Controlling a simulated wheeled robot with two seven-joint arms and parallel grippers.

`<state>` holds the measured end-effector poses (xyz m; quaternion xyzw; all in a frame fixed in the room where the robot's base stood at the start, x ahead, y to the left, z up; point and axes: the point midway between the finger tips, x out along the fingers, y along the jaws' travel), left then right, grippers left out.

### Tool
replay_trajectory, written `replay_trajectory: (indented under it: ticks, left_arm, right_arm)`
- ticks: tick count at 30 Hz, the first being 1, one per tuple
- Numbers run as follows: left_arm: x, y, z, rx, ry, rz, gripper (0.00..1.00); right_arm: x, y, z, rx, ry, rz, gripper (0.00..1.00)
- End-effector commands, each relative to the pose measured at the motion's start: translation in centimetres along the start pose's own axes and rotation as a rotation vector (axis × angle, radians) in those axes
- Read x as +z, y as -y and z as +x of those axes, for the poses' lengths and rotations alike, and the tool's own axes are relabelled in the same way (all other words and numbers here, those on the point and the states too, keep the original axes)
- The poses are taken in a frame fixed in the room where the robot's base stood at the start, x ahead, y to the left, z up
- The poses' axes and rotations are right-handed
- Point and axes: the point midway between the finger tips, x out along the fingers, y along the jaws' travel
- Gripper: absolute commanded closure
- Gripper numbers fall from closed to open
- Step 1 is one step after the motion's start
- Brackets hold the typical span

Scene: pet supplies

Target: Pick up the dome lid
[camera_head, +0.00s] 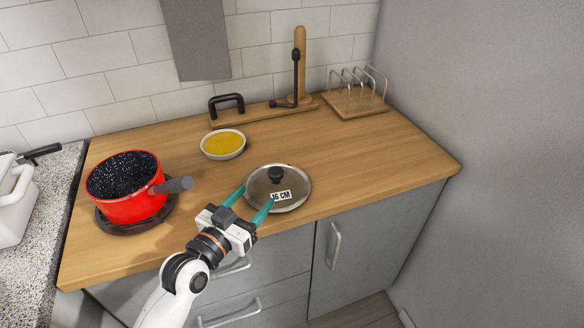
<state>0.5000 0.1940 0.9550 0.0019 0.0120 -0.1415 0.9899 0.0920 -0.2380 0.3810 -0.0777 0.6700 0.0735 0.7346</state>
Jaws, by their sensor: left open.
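The dome lid (297,178) is a round glass lid with a metal rim, a black knob (276,174) and a white "16 CM" label. It lies flat on the wooden counter, knob up, near the front edge. My left gripper (253,194) is open, with its two teal fingers pointing at the lid. The right finger overlaps the lid's front-left rim in the picture, and the left finger is just left of the lid. The knob is beyond the fingertips, not between them. I cannot tell whether a finger touches the lid. My right gripper is not in view.
A red pot (133,206) with a dark handle stands on a dark trivet (108,224) to the left. A bowl of yellow food (223,144) is behind the gripper. A wooden stand (262,112) and a wire rack (355,96) are at the back. The counter's right side is clear.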

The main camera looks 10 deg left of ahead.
Motion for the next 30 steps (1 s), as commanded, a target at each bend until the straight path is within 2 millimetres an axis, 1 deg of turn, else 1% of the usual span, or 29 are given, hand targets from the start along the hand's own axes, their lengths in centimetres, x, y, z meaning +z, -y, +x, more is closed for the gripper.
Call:
replay_trajectory:
  ticks: [3, 5, 6, 8, 12, 15, 17, 20, 24, 27, 30]
  left_arm:
    - [0.4, -0.2, 0.6, 0.004, 0.018, -0.001, 0.4]
    - [0.5, -0.2, 1.4, 0.005, 0.02, -0.002, 0.4]
    - [0.6, -0.2, 2.1, 0.005, 0.021, -0.003, 0.4]
    - [0.6, -0.3, 3.2, 0.005, 0.02, -0.002, 0.4]
    - [0.5, -0.2, 5.5, 0.004, 0.018, -0.001, 0.4]
    - [0.5, -0.2, 6.5, 0.004, 0.017, -0.002, 0.4]
    - [0.4, -0.2, 6.9, 0.004, 0.016, -0.002, 0.4]
    - [0.4, -0.2, 7.6, 0.004, 0.017, -0.002, 0.4]
    - [0.1, -0.4, 9.6, 0.004, 0.015, -0.001, 0.4]
    - [0.0, -0.4, 11.0, 0.004, 0.017, -0.002, 0.4]
    - [-0.1, -0.4, 11.9, 0.004, 0.016, -0.001, 0.4]
  right_arm:
    - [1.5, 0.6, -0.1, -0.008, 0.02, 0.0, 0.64]
    - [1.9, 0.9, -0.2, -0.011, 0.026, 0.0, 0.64]
    - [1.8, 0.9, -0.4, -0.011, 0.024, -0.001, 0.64]
    - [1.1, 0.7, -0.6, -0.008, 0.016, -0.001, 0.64]
    - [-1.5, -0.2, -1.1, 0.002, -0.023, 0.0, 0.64]
    - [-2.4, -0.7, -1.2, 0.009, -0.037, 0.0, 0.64]
    - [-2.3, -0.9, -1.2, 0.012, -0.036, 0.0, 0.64]
    - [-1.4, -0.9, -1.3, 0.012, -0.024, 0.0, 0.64]
    - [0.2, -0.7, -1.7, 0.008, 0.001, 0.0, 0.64]
    - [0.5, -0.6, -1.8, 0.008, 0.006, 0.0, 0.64]
    - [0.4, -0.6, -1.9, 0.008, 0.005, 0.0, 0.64]
